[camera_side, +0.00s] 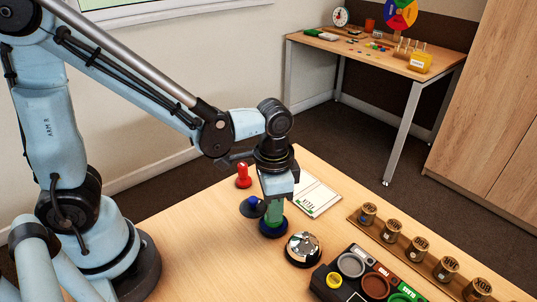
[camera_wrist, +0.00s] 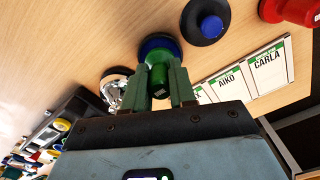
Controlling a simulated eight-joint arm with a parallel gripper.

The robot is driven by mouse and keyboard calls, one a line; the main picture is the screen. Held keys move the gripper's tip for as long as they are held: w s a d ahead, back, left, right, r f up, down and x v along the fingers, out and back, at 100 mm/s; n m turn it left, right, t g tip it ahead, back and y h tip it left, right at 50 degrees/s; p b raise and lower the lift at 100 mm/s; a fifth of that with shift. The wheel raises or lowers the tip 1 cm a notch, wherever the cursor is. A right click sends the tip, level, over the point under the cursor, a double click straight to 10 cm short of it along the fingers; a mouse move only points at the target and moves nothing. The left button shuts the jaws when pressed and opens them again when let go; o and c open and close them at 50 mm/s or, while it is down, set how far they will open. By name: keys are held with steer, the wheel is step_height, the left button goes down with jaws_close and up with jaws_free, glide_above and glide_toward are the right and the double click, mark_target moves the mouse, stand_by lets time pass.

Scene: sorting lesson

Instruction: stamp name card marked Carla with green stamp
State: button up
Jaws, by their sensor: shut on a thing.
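My gripper (camera_side: 275,205) is shut on the green stamp; its two fingers (camera_wrist: 159,68) clasp the stamp from both sides in the wrist view. The green stamp (camera_wrist: 158,78) is upright, its lower end at a round dark-blue disc (camera_wrist: 158,45), also in the side view (camera_side: 273,229). Whether the disc is its base or a separate pad, I cannot tell. The card marked CARLA (camera_wrist: 268,69) lies beside the AIKO card (camera_wrist: 231,84) on a white sheet (camera_side: 318,194), right of the gripper in both views. The gripper is beside the sheet, not over it.
A blue stamp (camera_side: 252,206) with a dark base and a red stamp (camera_side: 243,177) stand close by. A silver bell (camera_side: 303,246) is just right of the gripper. A black tray (camera_side: 345,290) with round pots and a rail of wooden cups (camera_side: 418,245) stand farther right.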

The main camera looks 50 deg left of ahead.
steer(key=shift+f, duration=0.55)
stand_by(1.2)
steer(key=shift+r, duration=3.55)
steer(key=shift+w, duration=0.1)
steer(key=shift+w+a+f, duration=0.6)
steer(key=shift+w+a, duration=1.45)
steer(key=shift+a, duration=0.05)
steer(key=shift+w+a+f, duration=0.6)
steer(key=shift+w+a, duration=1.4)
steer(key=shift+a, duration=0.05)
steer(key=shift+w+a+f, duration=0.6)
steer(key=shift+w+a, duration=1.45)
steer(key=shift+a, duration=0.05)
steer(key=shift+f, duration=1.5)
